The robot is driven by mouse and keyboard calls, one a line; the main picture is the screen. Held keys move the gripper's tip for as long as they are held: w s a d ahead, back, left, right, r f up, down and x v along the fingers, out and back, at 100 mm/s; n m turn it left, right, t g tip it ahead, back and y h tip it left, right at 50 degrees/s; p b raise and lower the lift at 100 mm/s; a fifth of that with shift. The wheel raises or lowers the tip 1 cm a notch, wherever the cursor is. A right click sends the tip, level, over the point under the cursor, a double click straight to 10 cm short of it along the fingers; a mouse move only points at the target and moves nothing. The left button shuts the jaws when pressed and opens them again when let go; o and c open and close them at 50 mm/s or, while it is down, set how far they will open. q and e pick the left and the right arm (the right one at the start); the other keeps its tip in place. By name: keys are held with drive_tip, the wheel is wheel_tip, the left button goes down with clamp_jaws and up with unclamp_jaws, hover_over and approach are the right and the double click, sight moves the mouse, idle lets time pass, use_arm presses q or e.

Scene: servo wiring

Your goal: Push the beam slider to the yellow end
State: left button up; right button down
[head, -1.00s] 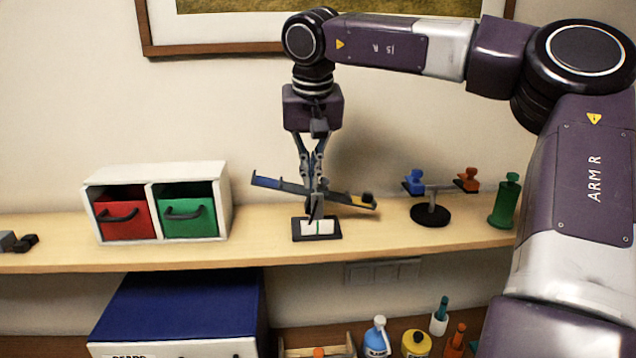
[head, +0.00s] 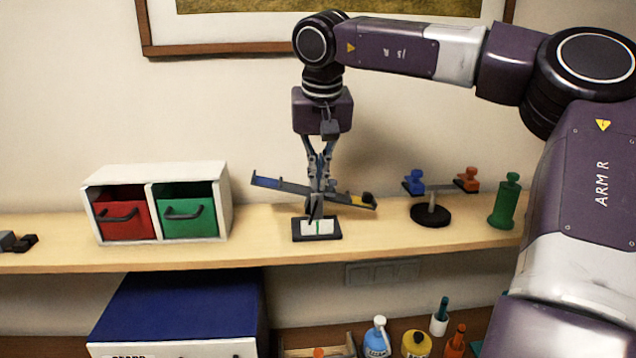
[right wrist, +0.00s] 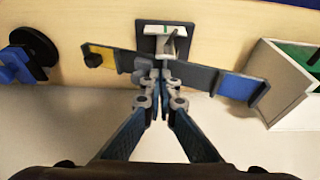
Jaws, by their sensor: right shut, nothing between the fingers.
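The beam (head: 351,199) is tilted on its stand, its blue end (head: 266,182) high at the left and its yellow end (head: 370,199) low at the right. My right gripper (head: 318,193) is shut and empty, pointing down at the middle of the beam. In the right wrist view, a grey block (right wrist: 143,76), which looks like the slider, is beside the fingertips on the yellow side. Whether they touch is unclear. The stand's dark base with a white scale plate (head: 328,227) is in front. My left gripper is out of view.
A white box with red and green drawers (head: 230,200) stands left on the wooden shelf (head: 262,247). A small balance (head: 431,213) with blue and orange weights and a green cylinder (head: 506,202) stand right. The shelf's front edge is close to the base.

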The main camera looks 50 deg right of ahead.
drive_tip(key=shift+s+d+f, duration=0.2)
drive_tip(key=shift+s+d, duration=0.25)
drive_tip(key=shift+d, duration=0.05)
idle(0.4)
wheel_tip(320, 180, up, 2)
drive_tip(key=shift+w+a+r+p, duration=0.1)
drive_tip(key=shift+a+p, duration=0.05)
drive_tip(key=shift+p, duration=1.05)
drive_tip(key=shift+w+a+r, duration=0.15)
drive_tip(key=shift+w+r, duration=0.05)
drive_tip(key=shift+r, duration=0.9)
drive_tip(key=shift+w+a+r, duration=0.1)
drive_tip(key=shift+a+r, duration=0.05)
drive_tip(key=shift+r, duration=0.85)
drive_tip(key=shift+f, duration=0.1)
